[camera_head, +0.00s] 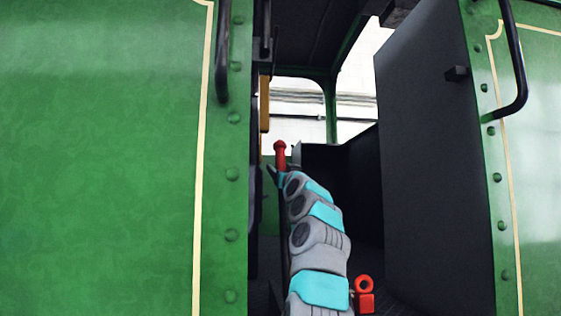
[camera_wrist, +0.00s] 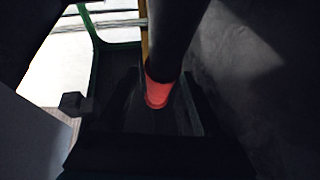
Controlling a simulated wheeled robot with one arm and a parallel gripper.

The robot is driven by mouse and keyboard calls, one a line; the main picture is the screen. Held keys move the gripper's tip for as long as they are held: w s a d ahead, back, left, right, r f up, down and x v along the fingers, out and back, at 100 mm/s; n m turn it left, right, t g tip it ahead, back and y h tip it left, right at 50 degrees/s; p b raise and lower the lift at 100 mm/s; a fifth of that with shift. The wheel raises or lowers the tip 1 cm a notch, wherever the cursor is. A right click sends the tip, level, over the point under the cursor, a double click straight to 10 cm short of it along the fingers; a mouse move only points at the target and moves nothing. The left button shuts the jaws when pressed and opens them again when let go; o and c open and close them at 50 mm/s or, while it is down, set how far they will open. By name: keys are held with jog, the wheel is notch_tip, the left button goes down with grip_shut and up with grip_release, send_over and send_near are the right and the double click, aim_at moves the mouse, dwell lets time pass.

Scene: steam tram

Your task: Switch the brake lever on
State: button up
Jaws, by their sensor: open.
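A lever with a red, round-topped handle (camera_head: 280,150) stands upright inside the cab doorway; I take it for the brake lever. My gripper (camera_head: 275,174) is at the lower part of this handle, at the end of my arm reaching in through the doorway. The gripper is open, and its dark fingertips show small beside the red. I cannot tell whether they touch it. In the wrist view a red rounded piece (camera_wrist: 157,94) shows near the middle, below a dark rounded shape that covers its upper part.
Green riveted panels (camera_head: 110,160) flank the narrow doorway, with a black handrail (camera_head: 517,65) at the right and another at the left. A dark door panel (camera_head: 435,160) stands right of my arm. A red ringed fitting (camera_head: 365,295) is low beside the arm.

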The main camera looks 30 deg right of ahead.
jog(key=shift+w+d+r, duration=0.1)
jog(key=shift+w, duration=0.25)
grip_shut()
dwell(0.5)
dwell(0.8)
